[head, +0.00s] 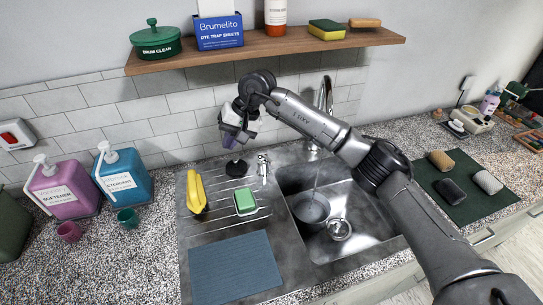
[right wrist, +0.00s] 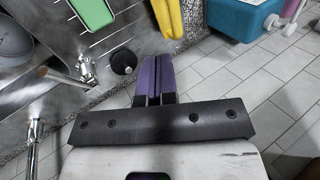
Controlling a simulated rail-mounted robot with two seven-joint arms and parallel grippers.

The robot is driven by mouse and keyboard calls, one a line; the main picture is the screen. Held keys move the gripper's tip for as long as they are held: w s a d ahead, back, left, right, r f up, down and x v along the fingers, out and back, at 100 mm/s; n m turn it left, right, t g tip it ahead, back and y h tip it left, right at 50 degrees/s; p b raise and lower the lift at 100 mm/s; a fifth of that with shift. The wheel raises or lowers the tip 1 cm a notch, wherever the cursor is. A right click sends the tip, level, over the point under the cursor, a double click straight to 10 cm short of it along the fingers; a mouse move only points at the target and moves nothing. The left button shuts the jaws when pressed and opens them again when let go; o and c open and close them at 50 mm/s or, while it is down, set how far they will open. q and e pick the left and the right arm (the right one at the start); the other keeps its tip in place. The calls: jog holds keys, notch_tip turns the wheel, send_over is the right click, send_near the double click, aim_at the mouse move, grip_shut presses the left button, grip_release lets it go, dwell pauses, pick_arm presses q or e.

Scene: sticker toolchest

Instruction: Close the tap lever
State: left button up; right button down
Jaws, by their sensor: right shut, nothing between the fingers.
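The chrome tap (head: 326,92) rises behind the sink, partly hidden by my right arm. A thin stream seems to fall from it into a grey pot (head: 311,209) in the basin. A small chrome fitting (head: 263,166), which may carry the tap lever, stands left of the tap; it also shows in the right wrist view (right wrist: 86,70). I cannot tell the lever's exact position. My right gripper (head: 229,140), with purple fingers, is shut and empty. It hangs above the back of the drainer, left of the fitting and apart from it. My left gripper is out of view.
A black round-based item (head: 237,168) stands just below my right gripper. A yellow item (head: 196,192) and a green sponge (head: 245,201) lie on the drainer. A wooden shelf (head: 280,46) overhangs the tiled wall. Pump bottles (head: 124,178) stand at left.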

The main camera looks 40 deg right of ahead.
jog(key=s+d+r+g+h+b, duration=0.1)
jog(key=d+r+h, duration=0.2)
jog(key=d, duration=0.4)
jog(key=s+d+r+g+h, duration=0.1)
jog(key=s+d+r+h, duration=0.1)
jog(key=d, duration=0.4)
pick_arm(q)
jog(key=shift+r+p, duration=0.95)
jog(key=shift+p, duration=0.85)
pick_arm(e)
jog(key=shift+n, duration=0.4)
jog(key=shift+s+a+f, duration=0.1)
jog(key=shift+a+f, duration=0.15)
jog(key=shift+f, duration=1.85)
jog(key=shift+a+f, duration=0.3)
jog(key=shift+f, duration=1.85)
jog(key=shift+s+a+f, duration=0.1)
jog(key=shift+a+f, duration=0.15)
jog(key=shift+f, duration=1.85)
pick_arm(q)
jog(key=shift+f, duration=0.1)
pick_arm(e)
jog(key=shift+t, duration=0.3)
